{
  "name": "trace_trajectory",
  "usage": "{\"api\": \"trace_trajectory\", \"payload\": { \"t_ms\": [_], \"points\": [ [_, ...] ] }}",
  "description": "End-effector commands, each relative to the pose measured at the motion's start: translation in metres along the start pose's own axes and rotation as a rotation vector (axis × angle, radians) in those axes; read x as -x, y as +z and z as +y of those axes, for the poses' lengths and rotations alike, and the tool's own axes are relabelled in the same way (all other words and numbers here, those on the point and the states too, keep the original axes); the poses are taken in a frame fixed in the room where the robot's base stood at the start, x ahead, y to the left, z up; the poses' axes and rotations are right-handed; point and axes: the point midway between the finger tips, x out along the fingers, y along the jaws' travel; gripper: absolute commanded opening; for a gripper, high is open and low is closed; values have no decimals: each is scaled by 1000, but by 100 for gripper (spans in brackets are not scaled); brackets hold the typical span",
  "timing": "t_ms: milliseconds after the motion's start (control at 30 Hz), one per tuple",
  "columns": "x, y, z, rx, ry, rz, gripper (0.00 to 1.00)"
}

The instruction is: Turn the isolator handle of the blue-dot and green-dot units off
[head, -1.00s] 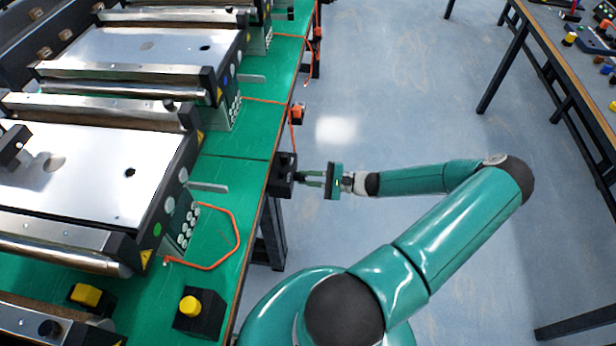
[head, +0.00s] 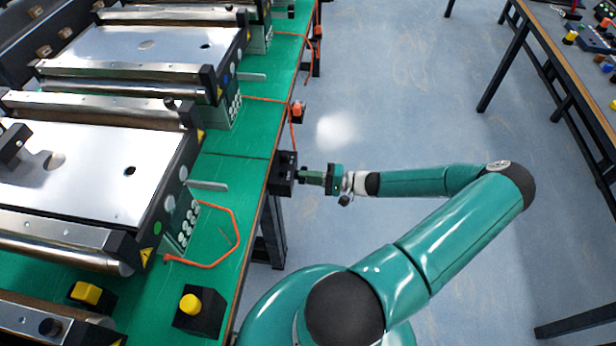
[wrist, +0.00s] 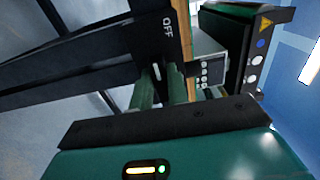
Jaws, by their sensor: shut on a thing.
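A black isolator box (head: 283,172) is on the bench edge beside the green-dot unit. My gripper (head: 303,176) is at its front face, shut on the isolator handle (wrist: 157,70). The fingers mostly hide the handle; a white mark shows between them, below the word OFF. The blue-dot unit's isolator with an orange handle (head: 298,110) is farther along the edge.
Orange cables (head: 236,228) run over the green bench top. Two yellow-buttoned black boxes (head: 199,315) sit at the near end. A second table (head: 545,45) stands at right. The floor between the benches is clear.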

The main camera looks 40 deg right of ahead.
Motion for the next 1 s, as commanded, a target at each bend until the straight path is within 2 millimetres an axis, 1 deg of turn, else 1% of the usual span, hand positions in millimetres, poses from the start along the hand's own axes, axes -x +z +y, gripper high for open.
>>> {"api": "trace_trajectory", "payload": {
  "t_ms": [533,567,600,667,900,1000],
  "points": [
    [0,0,0,30,-1,-1,0],
    [0,0,0,30,-1,-1,20],
    [0,0,0,29,-1,-1,28],
    [0,0,0,29,-1,-1,38],
    [0,0,0,28,0,0,38],
    [3,0,0,28,0,0,38]
  ]
}}
